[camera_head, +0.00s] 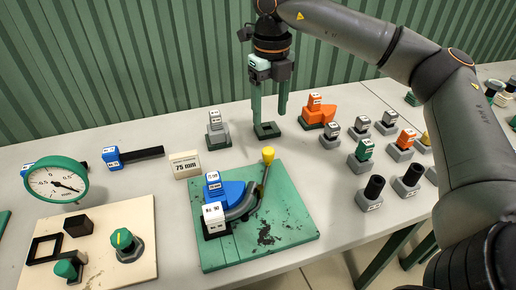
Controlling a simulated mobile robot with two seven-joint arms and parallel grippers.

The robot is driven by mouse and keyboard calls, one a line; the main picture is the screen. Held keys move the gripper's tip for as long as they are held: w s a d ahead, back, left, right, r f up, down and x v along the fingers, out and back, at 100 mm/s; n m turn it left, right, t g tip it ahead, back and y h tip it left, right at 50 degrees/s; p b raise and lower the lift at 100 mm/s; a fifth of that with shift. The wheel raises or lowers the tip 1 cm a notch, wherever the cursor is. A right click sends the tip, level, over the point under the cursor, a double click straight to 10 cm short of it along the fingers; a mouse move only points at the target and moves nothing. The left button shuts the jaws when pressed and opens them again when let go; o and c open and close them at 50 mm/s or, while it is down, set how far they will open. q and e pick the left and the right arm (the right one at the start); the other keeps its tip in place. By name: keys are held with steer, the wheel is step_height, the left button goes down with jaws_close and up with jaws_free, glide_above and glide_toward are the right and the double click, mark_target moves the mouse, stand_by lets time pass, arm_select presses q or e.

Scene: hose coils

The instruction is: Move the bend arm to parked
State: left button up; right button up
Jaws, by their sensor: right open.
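The tube bender sits on a worn green plate (285,240) in the middle of the table. The bend arm (263,178) is a thin lever with a yellow knob (268,154), rising near the plate's back edge. My right gripper (270,114) points down behind the knob, apart from it, open with nothing between its fingers. My left gripper is out of view.
A "75 mm" sign (185,165) stands left of the plate. An orange block (318,112) and several grey-based pieces crowd the right, near my right arm.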

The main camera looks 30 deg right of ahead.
mark_target(268, 149)
step_height(268, 149, down, 12)
steer(key=shift+s+f, duration=0.1)
steer(key=shift+f, duration=0.05)
stand_by(0.3)
jaws_close()
stand_by(0.5)
stand_by(0.9)
